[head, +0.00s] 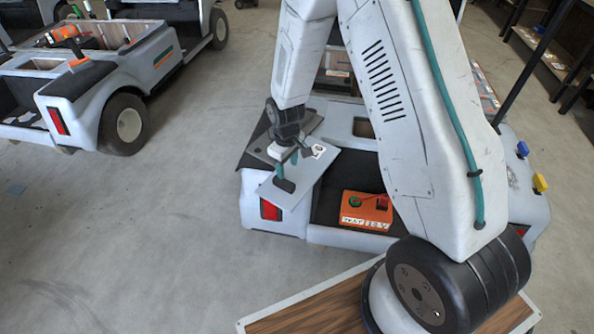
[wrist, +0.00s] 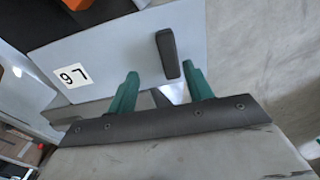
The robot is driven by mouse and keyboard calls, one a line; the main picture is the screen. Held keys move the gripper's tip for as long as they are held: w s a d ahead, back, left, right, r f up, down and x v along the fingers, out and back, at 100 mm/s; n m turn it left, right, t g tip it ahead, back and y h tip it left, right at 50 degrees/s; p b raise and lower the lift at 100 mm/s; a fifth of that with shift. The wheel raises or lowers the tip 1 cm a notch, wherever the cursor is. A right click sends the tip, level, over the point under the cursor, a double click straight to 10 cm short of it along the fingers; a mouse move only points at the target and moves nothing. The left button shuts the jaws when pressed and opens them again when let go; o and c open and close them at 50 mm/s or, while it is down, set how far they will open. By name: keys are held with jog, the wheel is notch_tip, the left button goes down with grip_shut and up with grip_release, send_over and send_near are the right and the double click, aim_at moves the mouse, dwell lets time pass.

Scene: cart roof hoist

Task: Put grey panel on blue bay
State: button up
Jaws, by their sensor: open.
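The grey panel (head: 311,170) is a flat light plate with a white number tag and a black bar handle. It lies slanted over the back left corner of the near cart and juts past its edge. In the wrist view the panel (wrist: 105,48) fills the upper middle. My gripper (head: 290,166) is over the panel. Its green fingers (wrist: 160,72) are open, with the near end of the black handle (wrist: 167,54) between or just beyond their tips. I cannot tell whether they touch it. I cannot make out a blue bay; a small blue knob (head: 522,149) shows on the cart's right side.
An orange box (head: 366,211) with red and green parts sits in the near cart's (head: 330,237) dark bed, right of the panel. A yellow knob (head: 541,182) is at the cart's right. Another cart (head: 85,85) stands at the left. The floor (head: 150,230) between is clear.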

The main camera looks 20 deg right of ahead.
aim_at(284, 181)
jog(key=shift+s+a+f, duration=0.1)
jog(key=shift+a+f, duration=0.8)
jog(key=shift+f, duration=0.15)
notch_tip(284, 181, down, 5)
jog(key=shift+d, duration=0.15)
grip_shut()
